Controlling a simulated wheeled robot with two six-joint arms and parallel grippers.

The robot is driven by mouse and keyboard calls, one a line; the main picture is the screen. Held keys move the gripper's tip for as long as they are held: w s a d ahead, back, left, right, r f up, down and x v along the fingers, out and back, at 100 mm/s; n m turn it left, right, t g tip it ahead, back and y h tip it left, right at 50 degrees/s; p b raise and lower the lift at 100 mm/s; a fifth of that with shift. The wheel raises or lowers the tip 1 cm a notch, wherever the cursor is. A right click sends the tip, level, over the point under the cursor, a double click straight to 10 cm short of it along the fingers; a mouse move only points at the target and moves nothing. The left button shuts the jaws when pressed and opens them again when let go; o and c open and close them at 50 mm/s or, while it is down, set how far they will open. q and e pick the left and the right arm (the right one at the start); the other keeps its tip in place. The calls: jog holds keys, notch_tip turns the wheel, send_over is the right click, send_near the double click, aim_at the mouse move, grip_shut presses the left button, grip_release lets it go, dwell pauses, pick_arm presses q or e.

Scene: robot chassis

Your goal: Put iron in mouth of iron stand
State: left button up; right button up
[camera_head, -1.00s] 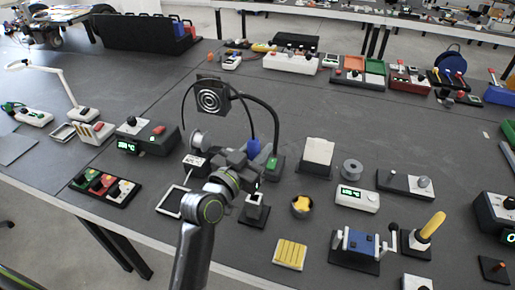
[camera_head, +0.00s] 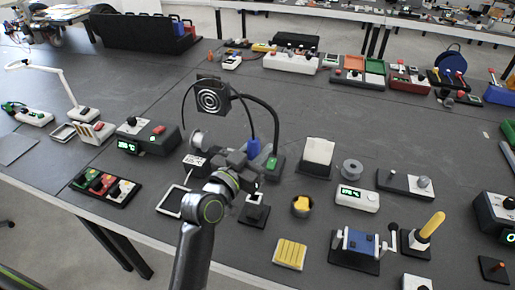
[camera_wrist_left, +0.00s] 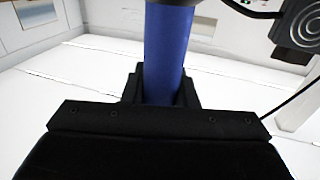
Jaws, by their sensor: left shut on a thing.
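The iron shows as a blue handle (camera_head: 253,147), standing roughly upright above the table in the head view. The handle also fills the upper middle of the left wrist view (camera_wrist_left: 168,55). My left gripper (camera_head: 247,161) is shut around it. The iron's lower end is hidden behind my gripper and arm. My right gripper is not in view.
A fume extractor with a round grille (camera_head: 212,97) and curved black arm rises close behind the gripper. A brass-wool pot (camera_head: 301,205) and a yellow sponge tray (camera_head: 290,254) lie right of the stand. A station with a green display (camera_head: 148,138) is at left.

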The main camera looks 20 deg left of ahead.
pick_arm(q)
jog(key=shift+f+b, duration=1.6)
jog(key=shift+f, duration=0.1)
jog(key=shift+f+b, duration=2.15)
jog(key=shift+f, duration=0.25)
jog(key=o, duration=1)
jog(key=shift+s, duration=0.1)
jog(key=shift+v, duration=8.6)
jog(key=shift+r, duration=0.1)
